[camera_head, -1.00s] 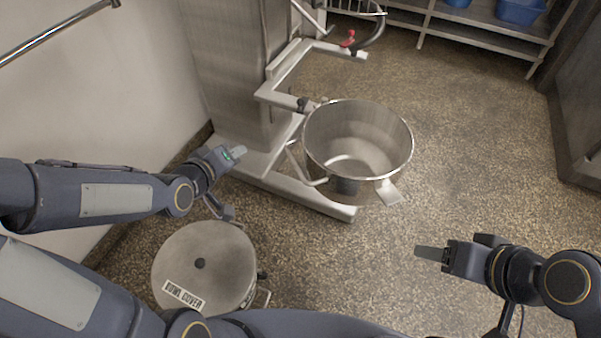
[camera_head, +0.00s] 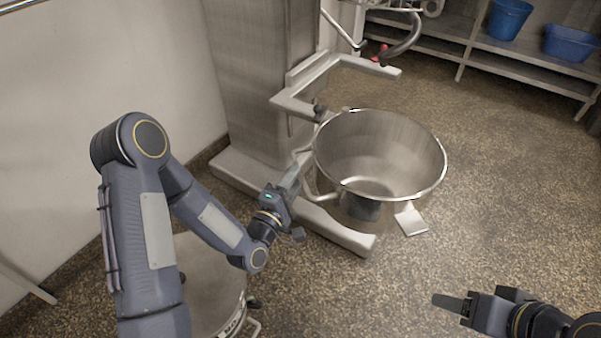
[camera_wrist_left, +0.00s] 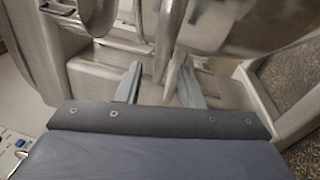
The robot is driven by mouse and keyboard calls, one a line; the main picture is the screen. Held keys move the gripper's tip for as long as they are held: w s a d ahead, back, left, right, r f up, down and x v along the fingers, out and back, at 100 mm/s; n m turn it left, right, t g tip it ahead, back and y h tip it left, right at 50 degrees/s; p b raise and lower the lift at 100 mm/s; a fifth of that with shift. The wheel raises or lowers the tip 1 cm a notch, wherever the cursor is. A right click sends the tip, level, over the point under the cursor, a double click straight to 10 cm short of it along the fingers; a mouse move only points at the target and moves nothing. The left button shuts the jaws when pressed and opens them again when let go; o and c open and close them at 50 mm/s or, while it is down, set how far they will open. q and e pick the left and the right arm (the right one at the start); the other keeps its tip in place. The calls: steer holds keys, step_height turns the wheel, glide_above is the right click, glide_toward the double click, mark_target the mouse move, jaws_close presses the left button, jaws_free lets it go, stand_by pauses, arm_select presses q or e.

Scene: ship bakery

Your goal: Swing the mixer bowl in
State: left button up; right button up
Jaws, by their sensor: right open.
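The steel mixer bowl (camera_head: 380,145) hangs swung out in front of the mixer's fork arm (camera_head: 345,62), hinged at its left rim. It also shows at the top of the left wrist view (camera_wrist_left: 225,22). A bent bar handle (camera_head: 308,182) sticks out on the bowl's left side. My left gripper (camera_head: 292,174) is beside this handle. In the left wrist view its two fingers (camera_wrist_left: 160,80) are apart, with a metal bar showing between or just beyond them; contact cannot be told. My right gripper (camera_head: 452,302) is open and empty above the floor at lower right.
The mixer column (camera_head: 262,80) stands behind on a low base with a foot (camera_head: 345,235) below the bowl. A lidded drum (camera_head: 215,285) is partly hidden under my left arm. Shelves with blue tubs (camera_head: 570,42) stand at the back right. The floor right of the bowl is clear.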

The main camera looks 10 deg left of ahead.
arm_select(q)
steer(key=shift+x, duration=1.6)
steer(key=shift+c, duration=0.4)
jaws_close()
